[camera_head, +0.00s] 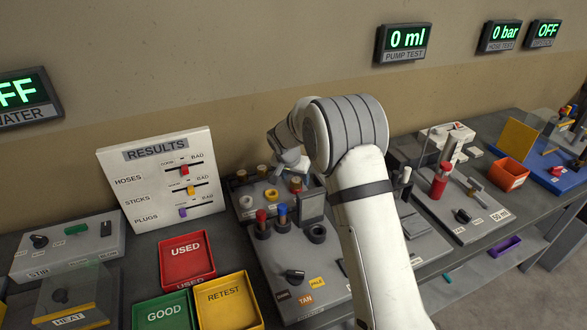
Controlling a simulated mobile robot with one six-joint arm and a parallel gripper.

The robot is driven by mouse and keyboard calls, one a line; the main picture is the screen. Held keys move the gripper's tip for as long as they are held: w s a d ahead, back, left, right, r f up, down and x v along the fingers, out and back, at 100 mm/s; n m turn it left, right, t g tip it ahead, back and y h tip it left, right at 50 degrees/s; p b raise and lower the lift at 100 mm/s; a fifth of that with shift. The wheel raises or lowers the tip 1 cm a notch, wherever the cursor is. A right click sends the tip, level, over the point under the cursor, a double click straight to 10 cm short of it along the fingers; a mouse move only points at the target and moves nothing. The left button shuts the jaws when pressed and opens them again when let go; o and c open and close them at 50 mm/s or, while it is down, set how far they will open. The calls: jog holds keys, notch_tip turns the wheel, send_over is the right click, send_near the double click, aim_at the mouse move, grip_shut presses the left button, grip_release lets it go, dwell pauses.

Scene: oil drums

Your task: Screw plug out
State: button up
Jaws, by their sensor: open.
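My arm reaches from the lower right over the grey station (278,195) in the middle of the bench. My gripper (291,165) is at its end, pointing down over the back of this station; it is open, with its fingertips small and partly hidden. I cannot tell which of these is the plug, or whether the gripper touches one.
In front stand red-topped (261,219) and blue-topped (282,214) pieces in dark holders. A results board (125,185) stands at the left, with used (187,258), good (163,314) and retest (230,303) trays below. A red cylinder (440,183) and orange bin (509,174) stand right.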

jog(key=shift+w+d+f, duration=0.1)
jog(key=shift+w+f, duration=0.1)
jog(key=shift+f, duration=0.45)
jog(key=shift+c, duration=0.6)
jog(key=c, duration=1)
jog(key=shift+s+d+r+n+y+p, duration=0.15)
jog(key=shift+r+n+y+p, duration=0.15)
jog(key=shift+n+p, duration=0.55)
jog(key=n+y+p, duration=0.1)
jog(key=n+p, duration=0.2)
jog(key=shift+p, duration=0.35)
jog(key=shift+f+n+y+p, duration=0.25)
jog(key=shift+n+y+p, duration=0.2)
jog(key=shift+n, duration=0.3)
jog(key=shift+d, duration=0.1)
